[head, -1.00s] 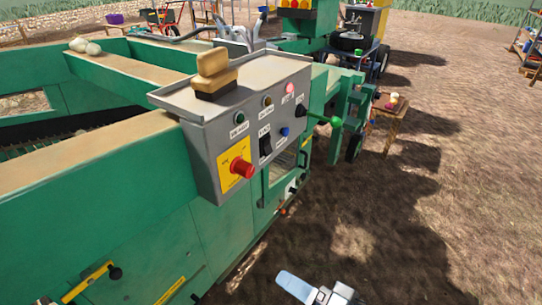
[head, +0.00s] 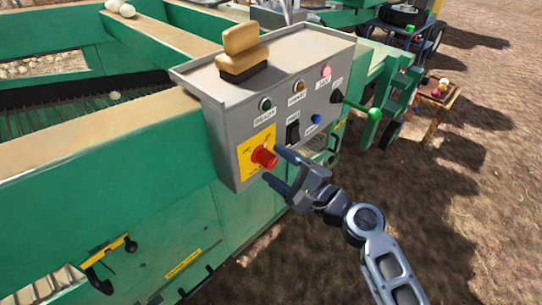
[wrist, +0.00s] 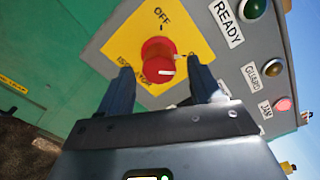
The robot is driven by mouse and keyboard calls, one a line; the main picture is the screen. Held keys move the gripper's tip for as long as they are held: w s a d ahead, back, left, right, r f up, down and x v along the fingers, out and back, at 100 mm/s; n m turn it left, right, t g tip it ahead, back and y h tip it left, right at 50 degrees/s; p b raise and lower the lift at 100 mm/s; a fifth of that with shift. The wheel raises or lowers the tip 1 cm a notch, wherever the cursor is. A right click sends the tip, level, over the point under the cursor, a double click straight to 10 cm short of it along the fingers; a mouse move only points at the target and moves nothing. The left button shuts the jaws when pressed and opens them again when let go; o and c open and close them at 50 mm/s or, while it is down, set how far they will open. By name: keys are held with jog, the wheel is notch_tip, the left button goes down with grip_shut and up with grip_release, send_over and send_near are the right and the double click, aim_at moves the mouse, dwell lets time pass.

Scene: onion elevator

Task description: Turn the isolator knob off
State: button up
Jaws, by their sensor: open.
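The isolator knob (head: 264,157) is red and round, on a yellow plate (head: 250,146) at the lower left of the grey control box's front. In the wrist view the knob (wrist: 159,60) has a white mark pointing to the right, and "OFF" is printed above it on the yellow plate (wrist: 190,32). My gripper (head: 274,168) is open, its fingertips close to the knob. In the wrist view the two dark fingers of my gripper (wrist: 164,82) stand on either side of the knob's lower part. I cannot tell whether they touch it.
The grey box (head: 222,125) also carries a black switch (head: 293,132), a blue button (head: 316,119), a black knob (head: 336,96) and lamps, with JAM (head: 326,72) lit. A wooden-handled brush (head: 243,55) stands on top. A green-ended lever (head: 374,114) sticks out at right.

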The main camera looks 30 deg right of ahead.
aim_at(274, 164)
jog(key=shift+x, duration=1.6)
jog(key=c, duration=1.1)
jog(key=shift+o, duration=0.2)
jog(key=shift+f, duration=0.1)
